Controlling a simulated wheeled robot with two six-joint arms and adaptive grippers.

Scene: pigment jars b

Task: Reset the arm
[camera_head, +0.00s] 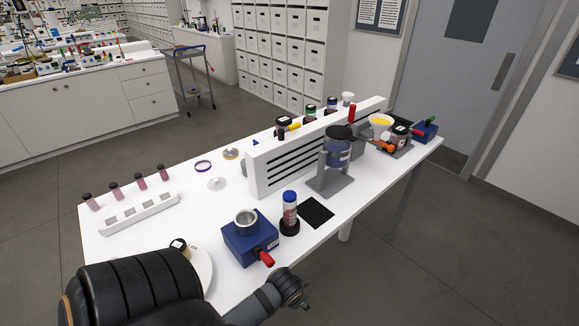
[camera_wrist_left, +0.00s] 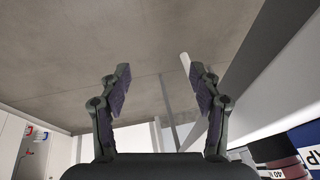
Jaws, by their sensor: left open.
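My left gripper (camera_wrist_left: 160,82) is open in the left wrist view, with nothing between its two fingers. Beyond the fingers is a plain grey surface. In the head view my dark arm comes in at the bottom left, in front of the table (camera_head: 185,225); the fingers cannot be made out there. The arm partly covers a white plate (camera_head: 203,270) with a small dark-lidded jar (camera_head: 179,245). My right gripper is not in view.
Near my arm stand a blue box with a metal cup (camera_head: 248,238) and a blue-capped jar (camera_head: 290,213). A white slotted panel (camera_head: 300,157), a grey stand (camera_head: 331,180) and a white rack (camera_head: 139,213) are farther away. Labelled jars (camera_wrist_left: 285,168) show in the wrist view.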

